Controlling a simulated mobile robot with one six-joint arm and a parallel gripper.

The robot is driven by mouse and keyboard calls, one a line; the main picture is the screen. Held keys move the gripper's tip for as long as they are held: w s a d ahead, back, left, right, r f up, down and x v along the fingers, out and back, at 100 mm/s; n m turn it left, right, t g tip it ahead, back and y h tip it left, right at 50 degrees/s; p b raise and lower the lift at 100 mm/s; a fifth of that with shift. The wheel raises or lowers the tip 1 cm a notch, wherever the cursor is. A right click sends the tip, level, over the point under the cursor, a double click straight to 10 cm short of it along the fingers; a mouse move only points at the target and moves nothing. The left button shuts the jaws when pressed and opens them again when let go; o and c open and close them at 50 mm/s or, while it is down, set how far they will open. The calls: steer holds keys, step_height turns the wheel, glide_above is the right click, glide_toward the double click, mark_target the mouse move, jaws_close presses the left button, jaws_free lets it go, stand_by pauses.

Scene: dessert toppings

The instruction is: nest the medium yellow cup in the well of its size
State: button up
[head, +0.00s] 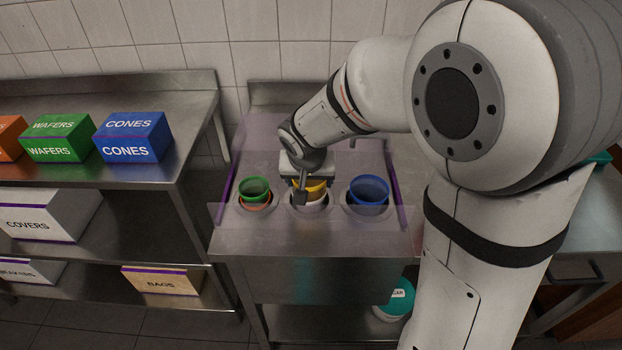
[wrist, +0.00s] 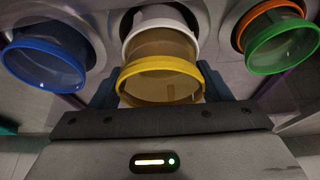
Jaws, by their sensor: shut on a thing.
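The yellow cup (wrist: 163,65) is between the two fingers of my gripper (wrist: 160,90), which is shut on it. In the head view the yellow cup (head: 313,189) shows partly behind my gripper (head: 304,190), over the middle well. A white cup (wrist: 150,15) is in that well, and its rim shows just beyond the yellow cup in the wrist view; the white cup (head: 308,202) also shows in the head view. The yellow cup's lower part seems to be at or inside the white cup; how deep it sits is hidden.
A blue cup (head: 369,190) stands in the right well. A green cup (head: 254,188) is stacked in an orange cup (head: 257,206) in the left well. A clear guard (head: 240,133) stands around the steel counter. Boxes, including the blue cones box (head: 130,137), are on the left shelf.

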steer(key=o, duration=1)
steer(key=shift+o, duration=0.2)
step_height(320, 180, up, 9)
steer(key=p, duration=0.6)
stand_by(0.5)
stand_by(0.4)
